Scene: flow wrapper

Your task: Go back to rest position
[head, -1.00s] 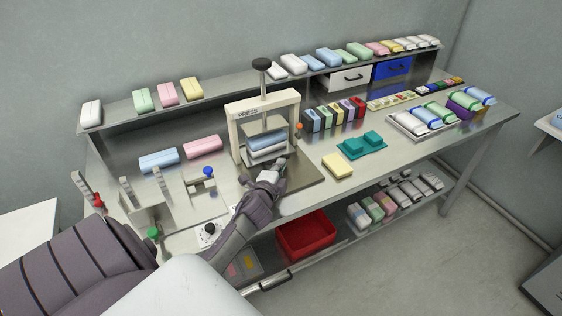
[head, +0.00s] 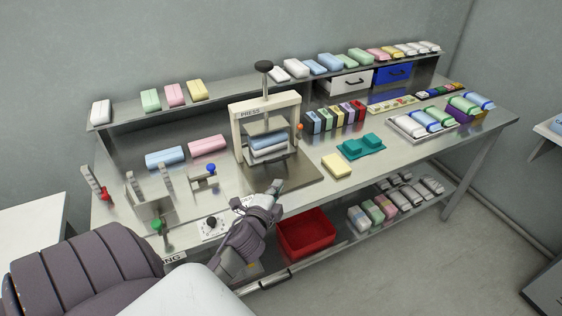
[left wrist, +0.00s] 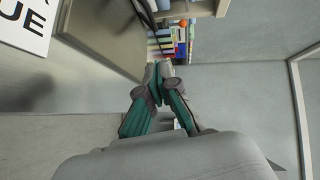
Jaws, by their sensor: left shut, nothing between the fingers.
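My left gripper (head: 277,187) is shut and empty. In the head view it is just in front of the press (head: 236,127), over the front edge of the press base. The press holds a stack of a blue and a white pack (head: 268,146) under its plate, apart from the gripper. In the left wrist view the fingers of the gripper (left wrist: 160,70) meet at their tips with nothing between them. My right gripper is not in view.
The steel table (head: 405,155) carries a teal fixture (head: 361,147), a yellow block (head: 336,165) and a tray of rolled packs (head: 398,129). A control panel (head: 212,226) is left of my forearm. A red bin (head: 306,232) is below the front edge.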

